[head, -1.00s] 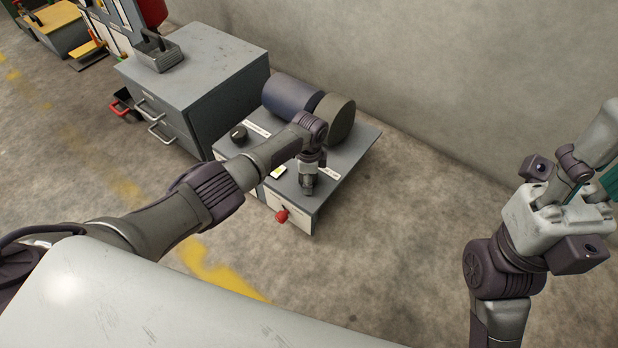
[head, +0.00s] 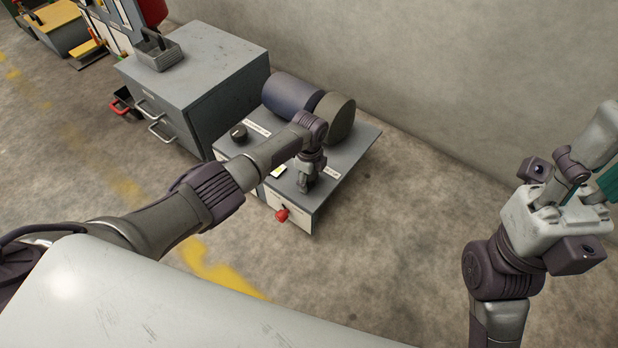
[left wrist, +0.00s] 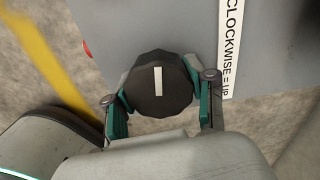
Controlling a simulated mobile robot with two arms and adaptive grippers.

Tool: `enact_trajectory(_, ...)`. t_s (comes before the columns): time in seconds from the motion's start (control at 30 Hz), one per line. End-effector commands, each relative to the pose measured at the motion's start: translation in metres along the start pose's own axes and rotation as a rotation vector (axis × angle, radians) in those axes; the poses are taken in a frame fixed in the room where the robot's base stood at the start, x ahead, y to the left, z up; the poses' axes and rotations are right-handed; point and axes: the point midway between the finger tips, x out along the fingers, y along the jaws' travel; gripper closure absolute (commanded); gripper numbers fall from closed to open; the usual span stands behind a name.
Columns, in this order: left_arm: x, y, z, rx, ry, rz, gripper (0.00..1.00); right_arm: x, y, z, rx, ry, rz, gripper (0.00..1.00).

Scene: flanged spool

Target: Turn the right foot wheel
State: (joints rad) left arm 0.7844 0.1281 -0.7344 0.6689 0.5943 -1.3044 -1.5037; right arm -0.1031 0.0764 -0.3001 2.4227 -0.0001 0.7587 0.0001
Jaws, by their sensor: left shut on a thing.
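The right foot wheel is a dark faceted knob (left wrist: 158,84) with a white pointer line, seen in the left wrist view. It sits on the grey top of the machine (head: 345,165), beside a label strip reading "CLOCKWISE = UP". My left gripper (head: 304,186) points down onto it from above and hides it in the head view. In the left wrist view my left gripper (left wrist: 160,103) has a finger on each side of the knob and is shut on it. The pointer line stands nearly upright in that view. My right gripper (head: 590,175) is raised at the right edge, partly cut off.
Another dark knob (head: 238,132) is at the machine's left, and a red knob (head: 282,214) is on its front. A dark blue spool (head: 292,95) lies at the back. A grey cabinet (head: 205,75) stands to the left. Floor right of the machine is clear.

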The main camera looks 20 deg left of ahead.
Motion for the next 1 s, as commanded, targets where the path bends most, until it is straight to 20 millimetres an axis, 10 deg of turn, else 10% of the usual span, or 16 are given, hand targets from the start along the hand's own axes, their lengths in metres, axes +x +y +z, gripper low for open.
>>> enact_trajectory(0.27, 0.000, 0.000, -0.001, 0.000, 0.002, 0.001, 0.79, 0.001, 0.000, 0.000, 0.000, 0.001, -0.001, 0.60)
enact_trajectory(0.3, 0.000, 0.000, -0.001, 0.000, 0.002, 0.001, 0.38, 0.001, 0.000, 0.000, -0.001, 0.001, -0.001, 0.60)
enact_trajectory(0.43, 0.000, 0.000, -0.001, 0.000, 0.002, 0.001, 0.19, 0.001, 0.000, 0.000, -0.001, 0.002, -0.001, 0.60)
enact_trajectory(1.0, -0.025, -0.001, 0.000, 0.000, 0.001, -0.003, 0.19, 0.001, 0.000, -0.001, 0.000, 0.002, -0.001, 0.60)
